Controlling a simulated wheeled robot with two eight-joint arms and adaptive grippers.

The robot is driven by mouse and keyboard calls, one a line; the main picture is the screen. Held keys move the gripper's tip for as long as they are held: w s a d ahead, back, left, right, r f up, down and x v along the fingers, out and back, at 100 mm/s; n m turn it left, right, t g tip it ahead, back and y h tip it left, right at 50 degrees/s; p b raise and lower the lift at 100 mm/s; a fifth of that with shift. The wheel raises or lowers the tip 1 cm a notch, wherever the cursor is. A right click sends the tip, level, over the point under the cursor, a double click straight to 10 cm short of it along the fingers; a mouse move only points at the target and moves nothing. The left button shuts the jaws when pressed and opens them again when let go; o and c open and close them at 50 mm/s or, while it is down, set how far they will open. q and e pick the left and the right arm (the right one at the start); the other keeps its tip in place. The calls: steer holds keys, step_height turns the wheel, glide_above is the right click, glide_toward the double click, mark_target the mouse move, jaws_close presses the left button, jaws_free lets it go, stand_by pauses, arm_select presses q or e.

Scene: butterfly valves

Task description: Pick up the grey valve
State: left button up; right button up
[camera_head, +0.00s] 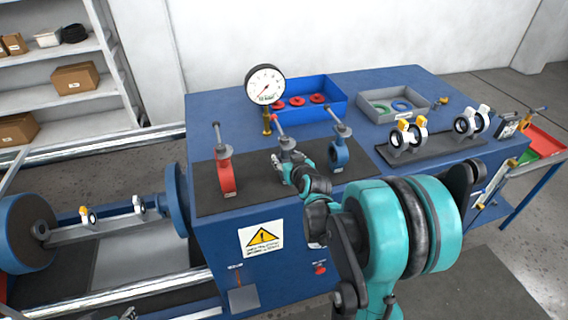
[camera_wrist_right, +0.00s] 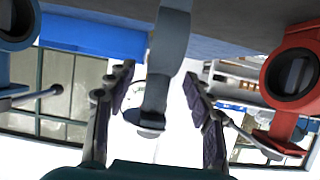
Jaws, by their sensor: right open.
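The grey valve (camera_head: 287,143) stands upright on the dark mat (camera_head: 255,190), between the red valve (camera_head: 226,172) and the blue valve (camera_head: 339,150). Its lower part is hidden behind my right gripper (camera_head: 281,166) in the head view. In the right wrist view, the grey valve's neck (camera_wrist_right: 165,62) lies between the two open fingers of my right gripper (camera_wrist_right: 157,84), with gaps on both sides. The blue valve (camera_wrist_right: 15,22) and red valve (camera_wrist_right: 292,75) flank it there. A small part of my left gripper (camera_head: 128,314) shows at the bottom edge; its fingers are unclear.
A pressure gauge (camera_head: 265,86) stands behind the mat. A blue bin (camera_head: 335,108) with red rings and a grey bin (camera_head: 372,113) sit behind. A dark rack (camera_head: 445,147) with several small valves is to the right. My right arm covers the bench's front.

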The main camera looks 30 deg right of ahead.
steer(key=x, duration=0.2)
steer(key=shift+w+d+f, duration=0.1)
steer(key=shift+w, duration=0.15)
steer(key=shift+s, duration=0.1)
jaws_close()
